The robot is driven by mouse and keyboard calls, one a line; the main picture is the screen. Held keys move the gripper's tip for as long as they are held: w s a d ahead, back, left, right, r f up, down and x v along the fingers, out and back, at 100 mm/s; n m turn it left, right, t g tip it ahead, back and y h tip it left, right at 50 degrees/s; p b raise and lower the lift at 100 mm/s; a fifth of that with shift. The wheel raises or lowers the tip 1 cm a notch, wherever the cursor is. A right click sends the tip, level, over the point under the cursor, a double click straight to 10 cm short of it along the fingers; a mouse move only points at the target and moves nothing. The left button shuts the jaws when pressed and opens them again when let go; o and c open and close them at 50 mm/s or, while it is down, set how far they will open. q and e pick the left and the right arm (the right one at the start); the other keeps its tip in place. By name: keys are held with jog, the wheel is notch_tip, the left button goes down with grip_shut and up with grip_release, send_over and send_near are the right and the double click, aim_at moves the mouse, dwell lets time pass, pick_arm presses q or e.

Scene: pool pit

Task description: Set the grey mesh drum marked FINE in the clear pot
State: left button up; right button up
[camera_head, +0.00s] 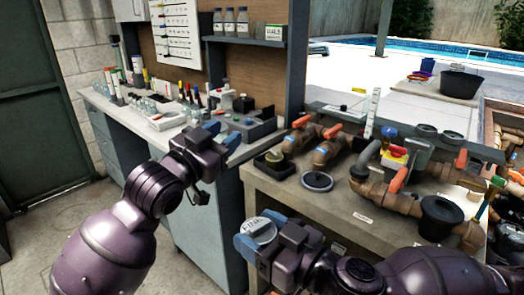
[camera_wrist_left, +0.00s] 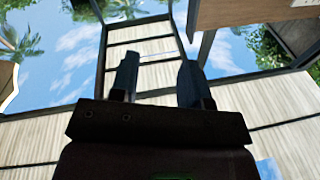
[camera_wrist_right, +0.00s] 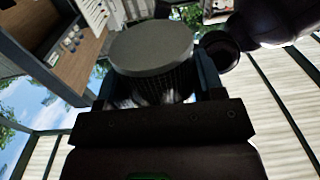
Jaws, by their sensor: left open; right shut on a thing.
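The grey mesh drum (camera_head: 259,229) is in my right gripper (camera_head: 257,234), low in the middle of the head view, in front of the workbench. In the right wrist view the drum (camera_wrist_right: 152,50) shows a plain grey round end and dark mesh side between the fingers. Its label is too small to read. My left gripper (camera_head: 222,134) is open and empty, in front of the counter; the left wrist view shows nothing between its fingers (camera_wrist_left: 157,78). I cannot make out the clear pot for certain; a pale, partly see-through thing (camera_head: 285,149) stands by the black tray.
The workbench (camera_head: 262,187) carries a black tray (camera_head: 270,165), a dark round lid (camera_head: 317,181), brown pipes with orange handles (camera_head: 328,151) and a black round fitting (camera_head: 440,214). Bottles and testing items crowd the counter at left. A black tub (camera_head: 460,83) stands farther back.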

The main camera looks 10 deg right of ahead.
pick_arm(q)
jog(key=s+d+r+m+g+y, duration=0.1)
jog(key=s+d+r+m+g, duration=0.25)
jog(key=d+r, duration=0.3)
jog(key=s+d+r+m+g+y, duration=0.1)
jog(key=s+d+r+m+g, duration=0.1)
jog(key=s+d+r+g, duration=0.5)
jog(key=n+g+y, duration=0.4)
jog(key=n+y, duration=0.1)
jog(key=y, duration=0.7)
send_over(262, 223)
notch_tip(262, 223, down, 10)
notch_tip(262, 223, down, 11)
